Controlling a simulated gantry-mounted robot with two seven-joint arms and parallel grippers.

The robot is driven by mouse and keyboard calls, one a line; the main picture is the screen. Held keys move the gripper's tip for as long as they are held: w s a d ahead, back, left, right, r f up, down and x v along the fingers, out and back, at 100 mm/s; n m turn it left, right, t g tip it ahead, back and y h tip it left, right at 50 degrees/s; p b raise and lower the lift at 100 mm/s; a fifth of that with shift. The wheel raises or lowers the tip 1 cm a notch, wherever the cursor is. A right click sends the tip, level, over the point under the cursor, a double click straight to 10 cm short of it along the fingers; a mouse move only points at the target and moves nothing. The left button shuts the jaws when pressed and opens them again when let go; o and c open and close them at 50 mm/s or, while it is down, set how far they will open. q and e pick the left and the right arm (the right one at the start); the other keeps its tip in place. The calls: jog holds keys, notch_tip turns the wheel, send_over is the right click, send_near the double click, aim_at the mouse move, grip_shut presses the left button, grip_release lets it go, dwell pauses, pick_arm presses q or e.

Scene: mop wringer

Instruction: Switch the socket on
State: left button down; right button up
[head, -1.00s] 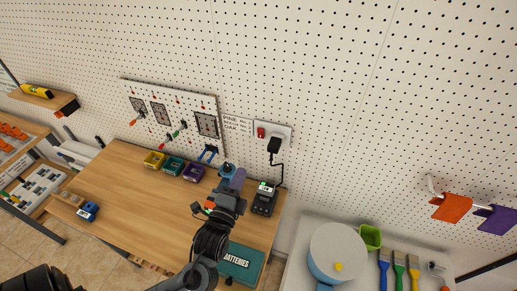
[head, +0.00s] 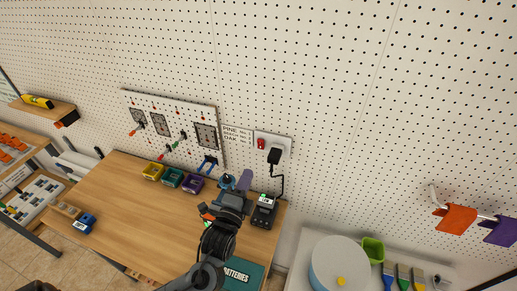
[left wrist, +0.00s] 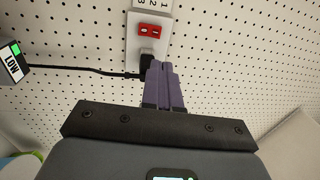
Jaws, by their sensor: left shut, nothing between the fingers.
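The white socket plate (head: 284,147) is on the pegboard wall, with a red switch (head: 261,143) at its left and a black plug (head: 274,157) in it. The left wrist view shows the same socket (left wrist: 133,45), the red switch (left wrist: 148,30) and the dark plug (left wrist: 147,58). My left gripper (head: 245,176) has purple fingers, shut and empty, below and left of the socket in the head view. In the left wrist view its fingertips (left wrist: 160,66) overlap the plug's lower right edge; I cannot tell whether they touch. My right gripper is not in view.
A black cord (head: 282,182) runs from the plug to a black charger (head: 263,212) on the wooden bench (head: 140,205). Yellow, teal and purple bins (head: 192,184) stand along the wall. A green batteries box (head: 242,273) lies near the bench's front right.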

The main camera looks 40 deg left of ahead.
aim_at(262, 142)
pick_arm(q)
jog(key=shift+p+x, duration=1.15)
jog(key=shift+x, duration=4.5)
